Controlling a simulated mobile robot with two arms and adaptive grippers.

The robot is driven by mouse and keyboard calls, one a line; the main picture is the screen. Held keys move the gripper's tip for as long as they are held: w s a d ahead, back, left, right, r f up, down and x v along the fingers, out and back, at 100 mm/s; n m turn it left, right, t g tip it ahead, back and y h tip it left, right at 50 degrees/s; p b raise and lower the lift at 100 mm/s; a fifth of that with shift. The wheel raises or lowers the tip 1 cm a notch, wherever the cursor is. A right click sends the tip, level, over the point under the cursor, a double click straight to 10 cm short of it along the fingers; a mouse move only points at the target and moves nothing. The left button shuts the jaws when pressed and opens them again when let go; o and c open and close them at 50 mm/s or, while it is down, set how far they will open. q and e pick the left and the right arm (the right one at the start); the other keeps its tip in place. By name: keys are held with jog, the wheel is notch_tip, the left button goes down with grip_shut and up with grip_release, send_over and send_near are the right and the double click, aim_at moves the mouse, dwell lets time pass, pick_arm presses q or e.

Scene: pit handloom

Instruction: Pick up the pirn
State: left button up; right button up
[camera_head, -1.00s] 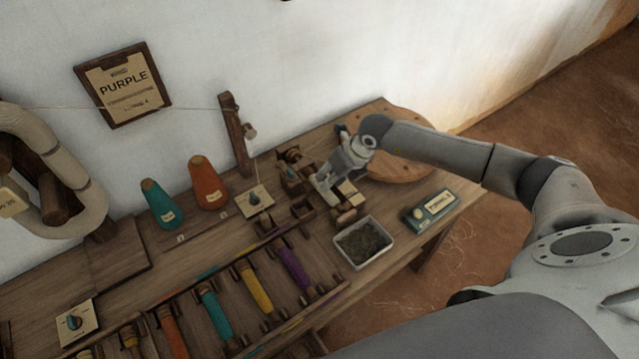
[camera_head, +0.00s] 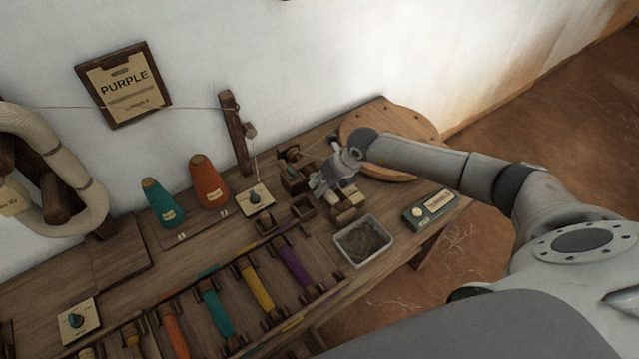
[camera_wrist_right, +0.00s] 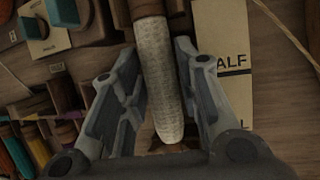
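The pirn (camera_wrist_right: 158,75), a pale grey wound spindle with a brown wooden end, lies between the two fingers of my right gripper (camera_wrist_right: 158,48) in the right wrist view. The fingers are apart, one on each side of it, very close to its sides; I cannot tell whether they touch it. In the head view my right gripper (camera_head: 320,188) is low over the wooden winding device at the bench's right part, and the pirn there is mostly hidden. My left gripper is not in view.
A white tray (camera_head: 337,248) of dark scraps and a teal box (camera_head: 430,208) stand near the bench's front edge. A rack holds coloured pirns, including a purple one (camera_head: 293,266). Teal (camera_head: 158,203) and orange (camera_head: 209,182) cones stand behind. A round wooden board (camera_head: 415,130) lies at the right.

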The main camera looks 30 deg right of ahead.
jog(key=shift+f, duration=0.2)
jog(key=shift+c, duration=0.2)
grip_shut()
jog(key=shift+r, duration=0.1)
